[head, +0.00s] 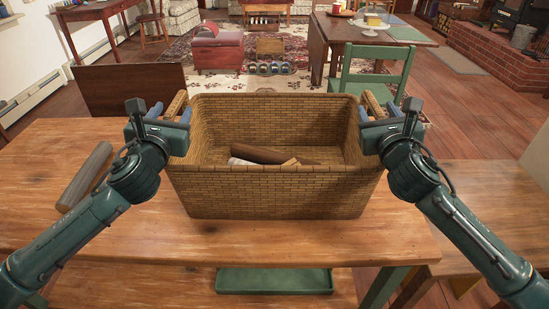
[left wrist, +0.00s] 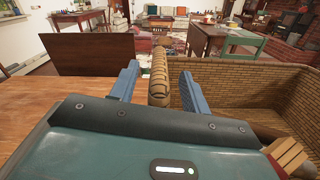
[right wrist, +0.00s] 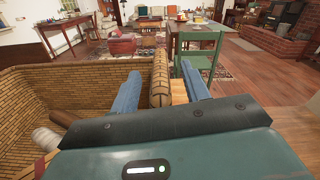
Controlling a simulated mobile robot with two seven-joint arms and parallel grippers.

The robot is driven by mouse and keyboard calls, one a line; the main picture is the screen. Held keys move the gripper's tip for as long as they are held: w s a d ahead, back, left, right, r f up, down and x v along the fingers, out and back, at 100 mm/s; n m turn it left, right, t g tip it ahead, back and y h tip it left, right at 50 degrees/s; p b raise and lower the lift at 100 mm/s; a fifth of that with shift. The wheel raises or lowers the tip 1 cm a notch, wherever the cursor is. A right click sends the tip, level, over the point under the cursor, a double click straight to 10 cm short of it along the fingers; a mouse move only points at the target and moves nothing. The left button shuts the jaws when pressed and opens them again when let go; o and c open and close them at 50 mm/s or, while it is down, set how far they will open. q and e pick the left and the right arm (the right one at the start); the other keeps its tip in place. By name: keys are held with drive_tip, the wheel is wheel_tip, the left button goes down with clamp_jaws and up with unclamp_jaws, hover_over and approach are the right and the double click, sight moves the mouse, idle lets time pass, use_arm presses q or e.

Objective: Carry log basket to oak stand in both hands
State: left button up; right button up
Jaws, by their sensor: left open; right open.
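The log basket (head: 275,195), woven and brown, stands upright on the wooden table in front of me, with a few logs (head: 265,155) inside. My left gripper (head: 171,110) is open at the basket's left handle; in the left wrist view its blue fingers stand on either side of that handle (left wrist: 158,75). My right gripper (head: 378,110) is open at the right handle; in the right wrist view its fingers flank that handle (right wrist: 160,78). Gaps show between fingers and handles. I cannot tell which wooden piece is the oak stand.
A loose log (head: 85,177) lies on the table (head: 110,225) left of the basket. A lower wooden surface (head: 485,200) adjoins at the right. A green chair (head: 378,70) and a dining table (head: 370,30) stand beyond. A green tray (head: 275,281) sits below the table's near edge.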

use_arm(q)
drive_tip(key=shift+w, duration=0.9)
use_arm(e)
drive_tip(key=shift+w, duration=0.9)
use_arm(q)
drive_tip(key=shift+c, duration=0.6)
use_arm(e)
drive_tip(key=shift+c, duration=0.6)
use_arm(q)
clamp_jaws()
use_arm(e)
clamp_jaws()
use_arm(q)
drive_tip(key=shift+r, duration=0.35)
use_arm(e)
drive_tip(key=shift+r, duration=0.4)
